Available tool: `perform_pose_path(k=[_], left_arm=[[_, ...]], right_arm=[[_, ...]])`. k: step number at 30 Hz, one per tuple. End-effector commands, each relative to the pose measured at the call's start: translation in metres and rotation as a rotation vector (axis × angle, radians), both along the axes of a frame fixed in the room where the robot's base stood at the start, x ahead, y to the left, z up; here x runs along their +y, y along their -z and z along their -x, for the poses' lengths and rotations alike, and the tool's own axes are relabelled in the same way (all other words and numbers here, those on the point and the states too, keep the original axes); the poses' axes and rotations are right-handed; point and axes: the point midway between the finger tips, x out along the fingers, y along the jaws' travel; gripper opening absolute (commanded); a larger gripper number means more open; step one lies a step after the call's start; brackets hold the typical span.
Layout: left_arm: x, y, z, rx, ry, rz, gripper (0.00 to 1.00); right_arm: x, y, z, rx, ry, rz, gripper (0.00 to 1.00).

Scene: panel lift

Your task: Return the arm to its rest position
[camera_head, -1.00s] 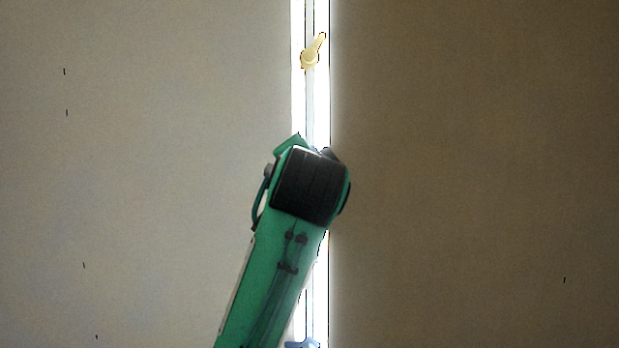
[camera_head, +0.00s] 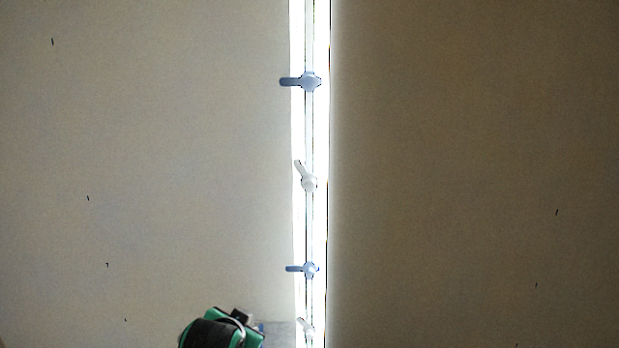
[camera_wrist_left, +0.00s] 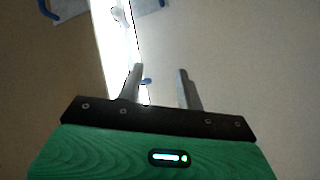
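My left arm (camera_head: 222,330), green with a black joint, shows only at the bottom left of the head view, left of the bright strip. In the left wrist view my left gripper (camera_wrist_left: 160,70) has its two grey fingers well apart with nothing held between them. A small blue piece (camera_wrist_left: 147,81) shows beyond the fingers, apart from them as far as I can tell. The fingers are hidden in the head view. My right gripper is in neither view.
A bright vertical gap (camera_head: 311,130) runs between a pale left panel (camera_head: 150,150) and a brown right panel (camera_head: 470,170). Along it sit an upper blue handle (camera_head: 308,81), a white handle (camera_head: 307,180), a lower blue handle (camera_head: 308,269) and a pale handle (camera_head: 305,326).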

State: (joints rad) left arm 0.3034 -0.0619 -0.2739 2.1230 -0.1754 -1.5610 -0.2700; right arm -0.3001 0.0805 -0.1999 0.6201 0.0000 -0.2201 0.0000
Motion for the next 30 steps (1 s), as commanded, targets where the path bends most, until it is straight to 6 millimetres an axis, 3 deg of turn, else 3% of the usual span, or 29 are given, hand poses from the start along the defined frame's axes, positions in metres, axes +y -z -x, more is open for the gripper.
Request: perform_pose_path(k=[1, 6, 15, 21, 30], left_arm=[[0.007, 0.024, 0.017, 0.041, -0.013, 0.013, 0.37], [0.029, 0.084, 0.072, 0.161, -0.062, 0.063, 0.37], [0.063, 0.162, 0.187, 0.365, -0.155, 0.125, 0.37], [0.077, 0.186, 0.251, 0.469, -0.203, 0.148, 0.37], [0.091, 0.199, 0.317, 0.573, -0.251, 0.164, 0.37]], right_arm=[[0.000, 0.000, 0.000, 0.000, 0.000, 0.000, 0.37], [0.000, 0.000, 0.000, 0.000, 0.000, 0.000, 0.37], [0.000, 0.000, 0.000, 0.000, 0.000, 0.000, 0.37], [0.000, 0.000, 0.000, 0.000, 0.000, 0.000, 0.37], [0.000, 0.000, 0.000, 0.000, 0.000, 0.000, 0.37]])
